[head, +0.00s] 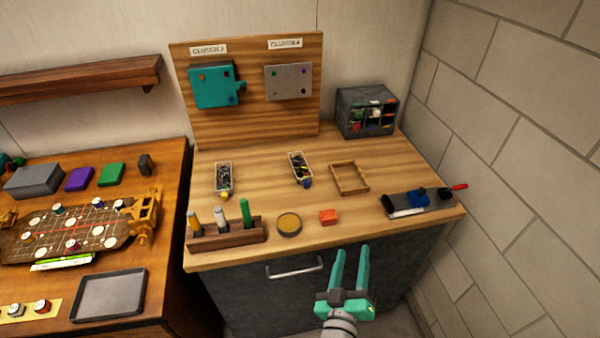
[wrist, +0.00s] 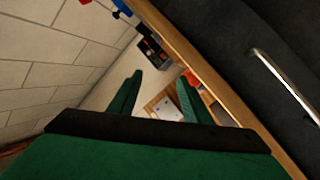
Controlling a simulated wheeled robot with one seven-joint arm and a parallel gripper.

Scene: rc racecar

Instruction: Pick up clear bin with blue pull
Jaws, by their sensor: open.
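The clear bin with a blue pull (head: 300,169) stands on the wooden bench top, right of the middle. It is a narrow bin filled with small dark and coloured parts, and its blue pull is at the near end. A similar bin with a yellow pull (head: 224,179) stands to its left. My gripper (head: 352,249) is open and empty, in front of the bench's front edge, nearer than the bin and to its right. In the wrist view its two green fingers (wrist: 158,95) are apart with nothing between them. I cannot make out the blue-pull bin in the wrist view.
An empty wooden tray (head: 349,192) lies right of the bin. A red block (head: 328,217), a round tin (head: 289,224) and a tool rack (head: 227,234) line the front. A dark fixture (head: 418,203) sits at right, a drawer cabinet (head: 366,112) behind. A handle (head: 294,268) sticks out below.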

